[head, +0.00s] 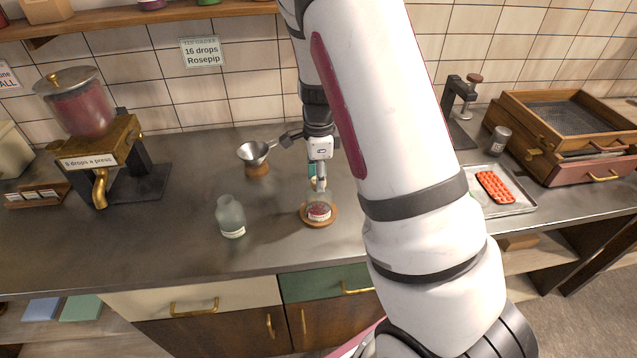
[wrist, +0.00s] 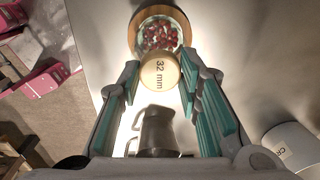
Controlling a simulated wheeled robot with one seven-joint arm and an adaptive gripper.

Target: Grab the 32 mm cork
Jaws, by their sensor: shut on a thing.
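The cork, marked "32 mm" (wrist: 160,73), is a pale round disc between my fingertips in the wrist view. My gripper (wrist: 160,88) is shut on it, with a teal-padded finger on each side. In the head view my gripper (head: 320,182) points down over a small glass jar (head: 319,211) with red contents and a label, standing on a round wooden coaster (head: 304,217). The coaster also shows in the wrist view (wrist: 184,22), beyond the cork. The cork is too small in the head view to tell whether it touches the jar's mouth.
A clear glass bottle (head: 230,217) stands left of the coaster, and a metal funnel (head: 253,152) behind it. A dispenser (head: 95,135) is at the left. A tray (head: 515,200) with a red mould and wooden drawers (head: 565,130) are at the right. The front counter middle is bare.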

